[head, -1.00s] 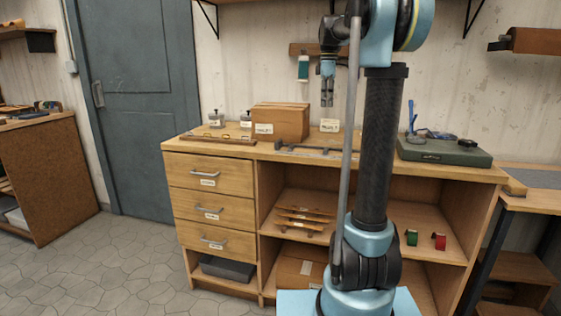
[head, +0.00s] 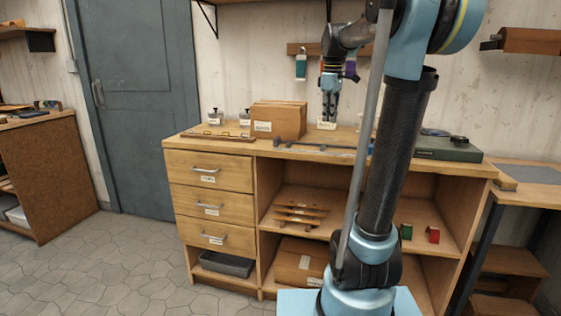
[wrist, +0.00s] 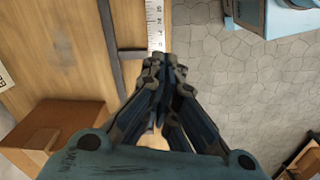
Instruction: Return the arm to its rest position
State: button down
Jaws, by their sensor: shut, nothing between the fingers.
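My gripper (head: 329,108) hangs fingers-down in the head view, above the front part of the wooden workbench (head: 210,148) and just right of the cardboard box. Its fingers are together and hold nothing. In the wrist view my gripper (wrist: 165,75) points down with its fingers closed together, over the bench's front edge. The grey floor shows to the right of the fingers. My arm rises from its base in front of the bench and leans right, with the forearm reaching back over the bench.
A cardboard box (head: 278,120) and small weights (head: 215,117) stand on the bench. A green case (head: 447,148) sits at its right end. A ruler (wrist: 155,25) lies near the fingers. Floor at left is clear.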

jog(key=s+d+f+m+t, duration=0.1)
jog(key=s+f+m, duration=1)
jog(key=s+f, duration=1.7)
jog(key=shift+s+f+m+t, duration=0.3)
jog(key=shift+s+f, duration=0.1)
jog(key=shift+f, duration=0.05)
jog(key=shift+d, duration=0.1)
